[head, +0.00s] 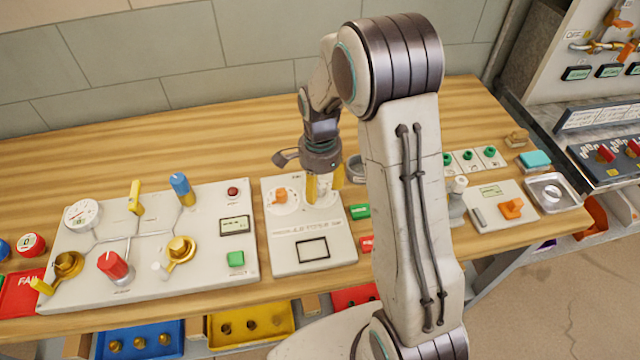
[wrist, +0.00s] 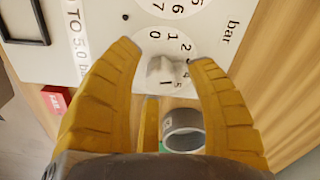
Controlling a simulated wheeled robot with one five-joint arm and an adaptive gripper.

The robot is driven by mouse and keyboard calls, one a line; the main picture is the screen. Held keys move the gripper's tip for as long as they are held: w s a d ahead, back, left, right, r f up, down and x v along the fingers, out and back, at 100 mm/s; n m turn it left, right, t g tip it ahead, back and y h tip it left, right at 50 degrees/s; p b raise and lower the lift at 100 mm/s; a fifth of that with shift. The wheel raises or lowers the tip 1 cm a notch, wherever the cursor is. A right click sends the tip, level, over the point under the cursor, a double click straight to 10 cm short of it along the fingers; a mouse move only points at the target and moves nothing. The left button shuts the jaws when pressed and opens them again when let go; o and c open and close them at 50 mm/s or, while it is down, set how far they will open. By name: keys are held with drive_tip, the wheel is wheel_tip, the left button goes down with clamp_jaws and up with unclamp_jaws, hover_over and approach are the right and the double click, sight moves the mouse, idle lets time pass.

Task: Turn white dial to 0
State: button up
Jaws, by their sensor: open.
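The white dial (wrist: 163,72) is a small knob on a round number scale on a pale panel (wrist: 105,18). In the wrist view it sits between the two yellow fingers of my gripper (wrist: 165,56), with a gap on both sides. Its scale shows 0, 1, 2 along the upper side; I cannot tell which number the knob points to. My gripper is open and also shows in the head view (head: 324,190), pointing down over the right dial of the panel, whose knob is mostly hidden there.
An orange dial (head: 280,195) sits just left of my gripper on the same panel. A grey ring-shaped object (wrist: 185,130) lies close behind the fingers. A larger valve board (head: 205,262) stands at the left, and a green block (head: 359,211) lies right of the panel.

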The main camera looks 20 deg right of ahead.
drive_tip(key=shift+o, duration=0.2)
drive_tip(key=shift+f, duration=0.1)
clamp_jaws()
idle(0.4)
